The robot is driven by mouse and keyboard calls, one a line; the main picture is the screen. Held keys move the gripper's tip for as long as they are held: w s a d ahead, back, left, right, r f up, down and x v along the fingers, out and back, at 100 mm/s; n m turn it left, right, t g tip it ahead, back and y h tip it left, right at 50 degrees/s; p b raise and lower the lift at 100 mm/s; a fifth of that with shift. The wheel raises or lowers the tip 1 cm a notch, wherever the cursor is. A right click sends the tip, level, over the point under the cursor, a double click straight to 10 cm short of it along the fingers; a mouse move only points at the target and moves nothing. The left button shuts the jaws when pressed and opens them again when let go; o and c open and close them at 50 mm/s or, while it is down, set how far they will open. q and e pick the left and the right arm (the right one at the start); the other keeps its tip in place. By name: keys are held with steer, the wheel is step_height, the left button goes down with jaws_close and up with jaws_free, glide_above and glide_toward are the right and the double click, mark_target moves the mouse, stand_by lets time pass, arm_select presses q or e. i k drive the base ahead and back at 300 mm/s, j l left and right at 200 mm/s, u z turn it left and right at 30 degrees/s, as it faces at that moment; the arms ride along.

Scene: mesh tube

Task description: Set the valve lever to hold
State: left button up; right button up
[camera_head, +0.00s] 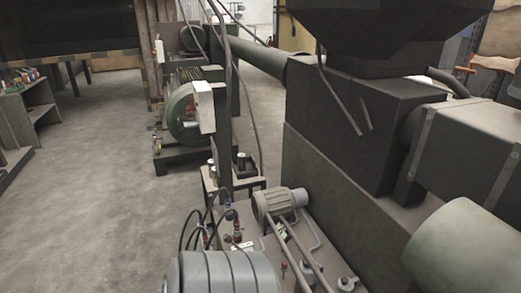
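I cannot single out the valve lever with certainty. Small red and blue fittings (230,213) stand among black hoses on the low hydraulic unit, near the lower middle of the head view. A small white label or plate (242,246) lies just below them. A thin red-tipped part (284,266) stands farther right on the same unit. These parts are too small to tell a lever's position. Neither of my grippers is in view.
A ribbed grey cylinder (222,273) and a small motor (279,203) sit on the unit. A large dark machine (345,180) blocks the right side. A green motor (181,115) stands behind. The concrete floor (100,200) at left is clear beside a shelf (38,107).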

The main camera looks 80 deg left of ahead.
mark_target(228, 239)
steer(key=u, duration=0.45)
steer(key=j+u, duration=0.1)
steer(key=u, duration=0.8)
steer(key=j+u, duration=0.1)
steer(key=u, duration=0.35)
steer(key=i+u, duration=0.1)
steer(key=u, duration=0.8)
